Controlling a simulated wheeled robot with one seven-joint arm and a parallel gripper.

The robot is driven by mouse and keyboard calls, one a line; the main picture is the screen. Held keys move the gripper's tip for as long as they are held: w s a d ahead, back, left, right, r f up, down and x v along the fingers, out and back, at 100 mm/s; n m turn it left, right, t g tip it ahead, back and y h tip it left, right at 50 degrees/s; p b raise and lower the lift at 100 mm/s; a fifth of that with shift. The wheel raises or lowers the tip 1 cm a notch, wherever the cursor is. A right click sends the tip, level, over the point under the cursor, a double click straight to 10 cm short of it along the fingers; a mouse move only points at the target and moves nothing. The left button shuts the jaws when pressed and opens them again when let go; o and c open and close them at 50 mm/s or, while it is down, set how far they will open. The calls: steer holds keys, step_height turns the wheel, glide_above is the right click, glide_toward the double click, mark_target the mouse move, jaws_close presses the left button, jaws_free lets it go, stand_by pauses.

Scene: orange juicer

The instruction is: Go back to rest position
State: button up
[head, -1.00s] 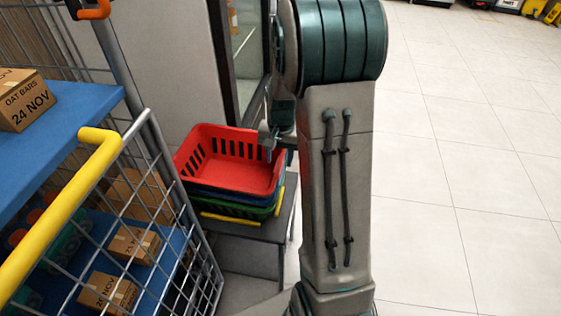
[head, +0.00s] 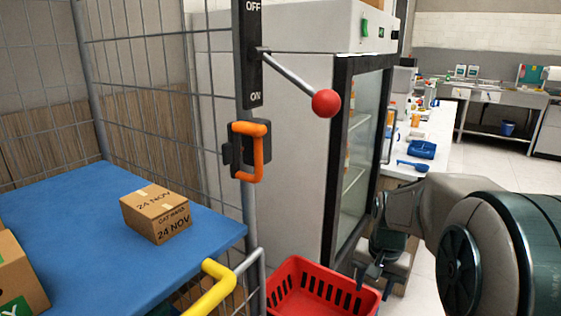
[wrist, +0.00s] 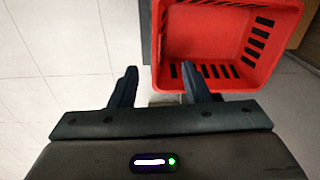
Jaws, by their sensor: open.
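My gripper (head: 370,272) hangs at the end of my folded arm at the lower right of the head view, close by the right side of the red basket (head: 283,292). In the wrist view my gripper (wrist: 159,76) has its two dark fingers spread apart, with nothing between them. The red basket (wrist: 262,78) lies beyond the fingertips there, and the right finger overlaps its near edge. The basket looks empty. I cannot tell whether the finger touches it.
A wire cage trolley with a blue shelf (head: 75,245), a carton (head: 157,213) and a yellow handle (head: 212,285) stands at left. A lever with a red knob (head: 326,103) juts out. A glass-door fridge (head: 352,160) stands behind the basket. Open floor (wrist: 55,45) lies left in the wrist view.

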steer(key=s+a+r+n+t+p, duration=0.1)
steer(key=s+a+r+n+p, duration=0.2)
steer(key=s+r, duration=0.3)
steer(key=s+a+r+n+t+p, duration=0.1)
steer(key=s+a+r+n+p, duration=0.2)
steer(key=s, duration=0.5)
step_height(320, 180, up, 3)
steer(key=a+p, duration=0.1)
steer(key=p, duration=0.1)
steer(key=shift+s+a+r+p, duration=0.15)
steer(key=shift+s+a+p, duration=0.15)
steer(key=shift+s+a, duration=0.1)
